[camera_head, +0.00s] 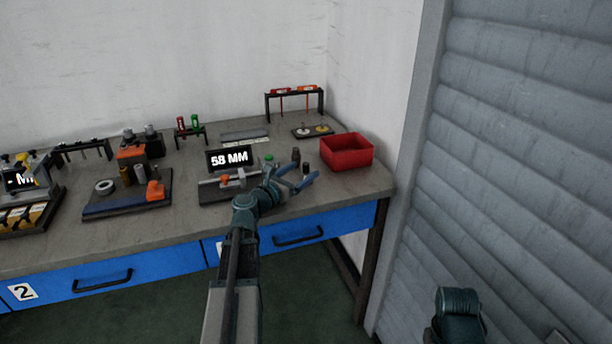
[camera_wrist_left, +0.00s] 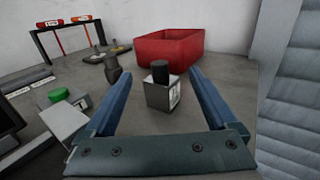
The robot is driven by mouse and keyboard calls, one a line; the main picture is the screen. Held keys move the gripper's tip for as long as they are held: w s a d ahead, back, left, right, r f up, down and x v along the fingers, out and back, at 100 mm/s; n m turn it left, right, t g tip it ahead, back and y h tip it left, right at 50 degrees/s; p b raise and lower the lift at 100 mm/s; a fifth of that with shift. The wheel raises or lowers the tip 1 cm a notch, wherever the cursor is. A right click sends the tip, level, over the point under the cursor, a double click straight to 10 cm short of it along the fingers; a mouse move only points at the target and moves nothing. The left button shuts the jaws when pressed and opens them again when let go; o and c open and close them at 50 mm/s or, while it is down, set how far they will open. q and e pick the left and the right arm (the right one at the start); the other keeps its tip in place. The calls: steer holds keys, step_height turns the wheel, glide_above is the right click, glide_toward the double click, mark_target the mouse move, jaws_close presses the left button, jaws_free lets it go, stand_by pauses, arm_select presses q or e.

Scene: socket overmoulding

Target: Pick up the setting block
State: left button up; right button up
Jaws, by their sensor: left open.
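A small grey block with a black cylindrical knob on top and a marked label on its side, which looks like the setting block (camera_wrist_left: 160,95), stands upright on the bench in the left wrist view. In the head view only its dark top (camera_head: 306,167) shows clearly, just beyond my fingers. My left gripper (camera_head: 299,178) is open and empty, low over the bench. In the left wrist view its two blue fingers (camera_wrist_left: 160,76) stand to either side of the block, with gaps on both sides. My right gripper is not in view.
A red bin (camera_head: 346,152) stands behind and right of the block. A dark post-like piece (camera_wrist_left: 112,70) stands to its left. A measuring fixture with a "58 MM" display (camera_head: 230,158) lies left of my gripper. The bench is clear right of the block.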

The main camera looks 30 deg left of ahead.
arm_select(q)
steer(key=w, duration=0.5)
steer(key=shift+w+d, duration=0.25)
steer(key=shift+d, duration=0.05)
jaws_close()
